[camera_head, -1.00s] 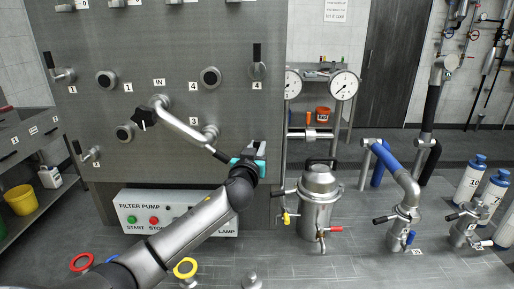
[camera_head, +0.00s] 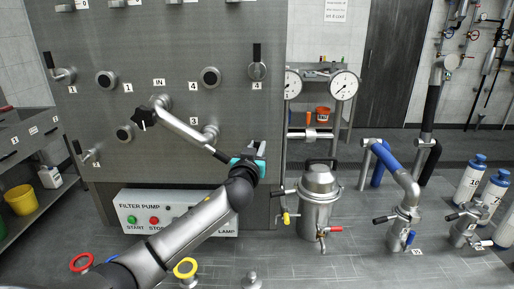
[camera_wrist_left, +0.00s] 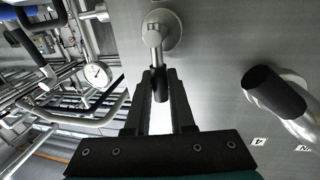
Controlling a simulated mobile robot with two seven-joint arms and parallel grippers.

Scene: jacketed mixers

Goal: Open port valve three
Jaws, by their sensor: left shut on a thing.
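My left gripper (camera_head: 249,158) is at the lower right of the grey panel (camera_head: 180,60). In the left wrist view its fingers (camera_wrist_left: 160,88) are shut on the black lever handle (camera_wrist_left: 159,75) of a valve. That valve's round silver base (camera_wrist_left: 162,34) is mounted on the panel. The lever stands out in line with the fingers. In the head view my gripper hides this valve and its label, so I cannot read its number. A lever valve labelled 4 (camera_head: 257,70) is above it, its black handle pointing up. My right gripper is not in view.
A silver swing pipe with a black grip (camera_head: 185,128) runs close to my gripper's left; its grip (camera_wrist_left: 272,88) shows large in the wrist view. A filter pump box (camera_head: 180,212) is below. A steel vessel (camera_head: 318,190) and gauges (camera_head: 344,85) stand right.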

